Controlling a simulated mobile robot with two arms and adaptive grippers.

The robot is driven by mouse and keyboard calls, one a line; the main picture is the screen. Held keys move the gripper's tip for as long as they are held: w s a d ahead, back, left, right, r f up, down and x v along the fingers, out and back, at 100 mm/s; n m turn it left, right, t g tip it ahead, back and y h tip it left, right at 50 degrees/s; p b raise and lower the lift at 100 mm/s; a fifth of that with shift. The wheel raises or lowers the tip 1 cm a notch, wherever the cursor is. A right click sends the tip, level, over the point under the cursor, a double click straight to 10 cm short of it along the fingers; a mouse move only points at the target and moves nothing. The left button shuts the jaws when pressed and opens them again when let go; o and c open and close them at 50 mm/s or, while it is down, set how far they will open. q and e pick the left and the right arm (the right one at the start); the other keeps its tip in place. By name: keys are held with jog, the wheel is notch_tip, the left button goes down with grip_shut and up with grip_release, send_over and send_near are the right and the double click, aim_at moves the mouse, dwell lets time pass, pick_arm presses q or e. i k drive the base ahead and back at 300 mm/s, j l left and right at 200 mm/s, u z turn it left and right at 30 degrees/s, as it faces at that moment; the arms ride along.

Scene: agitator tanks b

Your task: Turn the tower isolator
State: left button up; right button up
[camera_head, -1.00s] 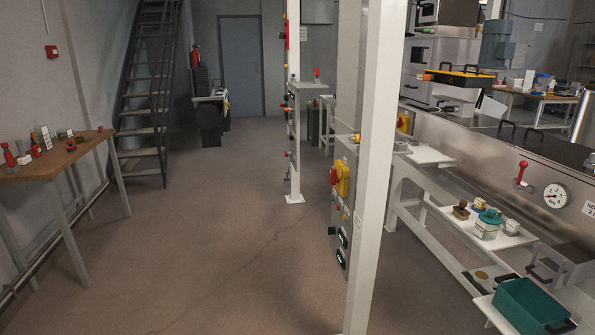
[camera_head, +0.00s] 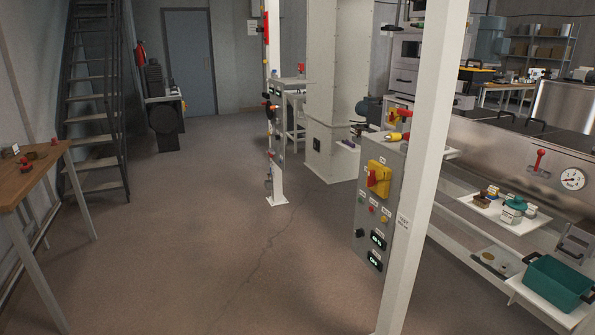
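A yellow isolator (camera_head: 378,180) with a red rotary handle sits high on a grey control panel (camera_head: 366,214) right of centre. The panel stands just left of the near white post. I cannot read its labels, so I cannot tell whether this is the tower isolator. Below it on the panel are small buttons, a black knob (camera_head: 360,233) and dark displays (camera_head: 377,240). A farther white post (camera_head: 276,172) carries small red, yellow and black fittings, too small to identify. Neither of my grippers is in view.
The near white post (camera_head: 424,150) stands right of the panel. A steel tank front with a gauge (camera_head: 572,179) and red lever (camera_head: 540,158) runs along the right. A wooden table (camera_head: 40,180) is at left. The floor (camera_head: 180,240) between is clear.

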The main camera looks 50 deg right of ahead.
aim_at(373, 180)
jog(key=i+j+z, duration=0.1)
jog(key=i, duration=0.25)
jog(key=i+j+z, duration=0.15)
jog(key=i, duration=0.25)
jog(key=i+j+z, duration=0.1)
jog(key=i, duration=0.25)
jog(key=i+l+z, duration=0.1)
jog(key=i+z, duration=0.15)
jog(key=z, duration=0.25)
jog(key=i+z, duration=0.25)
jog(key=z, duration=0.2)
jog(key=i+j+z, duration=0.1)
jog(key=i+z, duration=0.2)
jog(key=z, duration=0.2)
jog(key=i+j+z, duration=0.2)
jog(key=z, duration=0.25)
jog(key=i+j+z, duration=0.2)
jog(key=z, duration=0.3)
jog(key=j, duration=0.1)
